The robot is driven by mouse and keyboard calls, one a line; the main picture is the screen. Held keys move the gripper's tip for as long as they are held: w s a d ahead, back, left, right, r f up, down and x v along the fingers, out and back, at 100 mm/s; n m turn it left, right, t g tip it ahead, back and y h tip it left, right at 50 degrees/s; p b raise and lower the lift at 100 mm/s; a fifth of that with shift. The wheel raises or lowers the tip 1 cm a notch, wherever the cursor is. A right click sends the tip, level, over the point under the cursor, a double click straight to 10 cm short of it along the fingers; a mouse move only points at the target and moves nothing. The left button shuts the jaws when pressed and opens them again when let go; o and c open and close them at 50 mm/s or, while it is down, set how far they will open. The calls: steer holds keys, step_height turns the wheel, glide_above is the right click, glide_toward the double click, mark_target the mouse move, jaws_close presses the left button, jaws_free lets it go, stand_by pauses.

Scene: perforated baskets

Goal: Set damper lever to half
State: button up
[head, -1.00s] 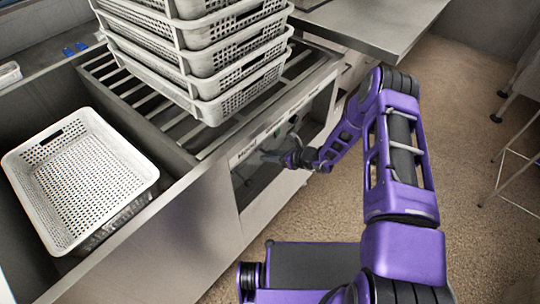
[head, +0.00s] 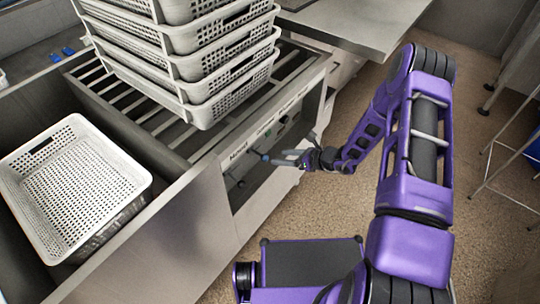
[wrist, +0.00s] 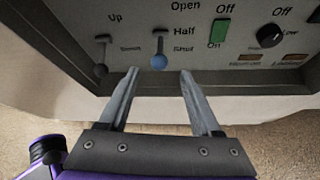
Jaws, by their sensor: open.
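The damper lever (wrist: 159,47) is on the control panel, with a blue ball knob (wrist: 159,62) at its lower end. It hangs down, with the knob just below the level of the "Shut" label and below "Half" and "Open". The blue knob also shows small in the head view (head: 265,157). My gripper (wrist: 159,74) is open and empty in front of the panel. In the wrist picture its fingertips lie on either side of the knob and slightly below it; I see no contact.
A black-knobbed lever marked "Up" (wrist: 101,68) is left of the damper lever. A green switch (wrist: 218,33) and a black dial (wrist: 269,36) are to its right. White perforated baskets (head: 232,98) are stacked on the slatted rack above; another basket (head: 105,165) sits left.

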steer(key=v, duration=0.7)
steer(key=shift+d, duration=0.15)
